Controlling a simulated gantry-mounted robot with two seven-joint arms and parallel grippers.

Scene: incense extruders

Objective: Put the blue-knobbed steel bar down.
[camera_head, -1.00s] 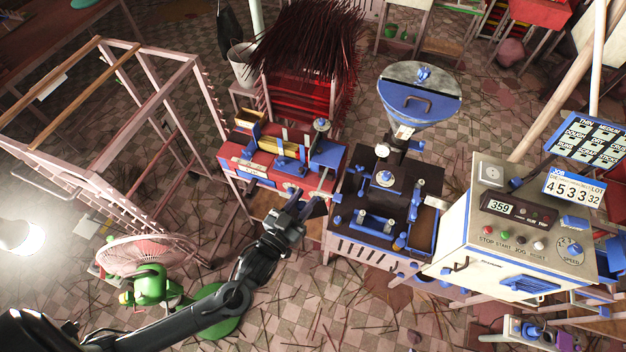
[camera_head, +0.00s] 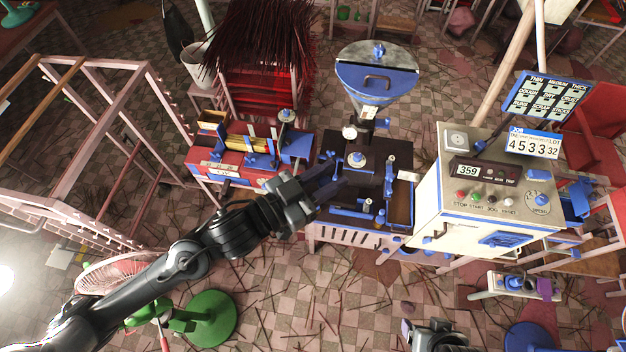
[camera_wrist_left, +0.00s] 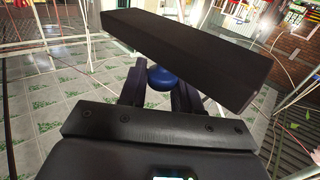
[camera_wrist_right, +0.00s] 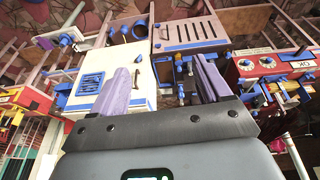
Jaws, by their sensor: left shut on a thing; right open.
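My left gripper (camera_head: 327,188) reaches in from the left to the left edge of the black-topped extruder bench (camera_head: 380,165). In the left wrist view its fingers are shut on the blue knob (camera_wrist_left: 160,77) of the steel bar (camera_wrist_left: 190,52). The dark bar lies across, beyond the fingertips, and looks tilted in that picture. In the head view the bar blends with the dark bench top, so I cannot tell whether they touch. My right gripper (camera_head: 432,328) shows at the bottom edge; its two fingers stand apart and empty in the right wrist view (camera_wrist_right: 166,78).
A red bench (camera_head: 225,168) with blue and brass fittings stands left of the black bench. A blue hopper (camera_head: 376,75) rises behind, and a cream control cabinet (camera_head: 480,195) stands right. A green fan base (camera_head: 210,318) is below my left arm.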

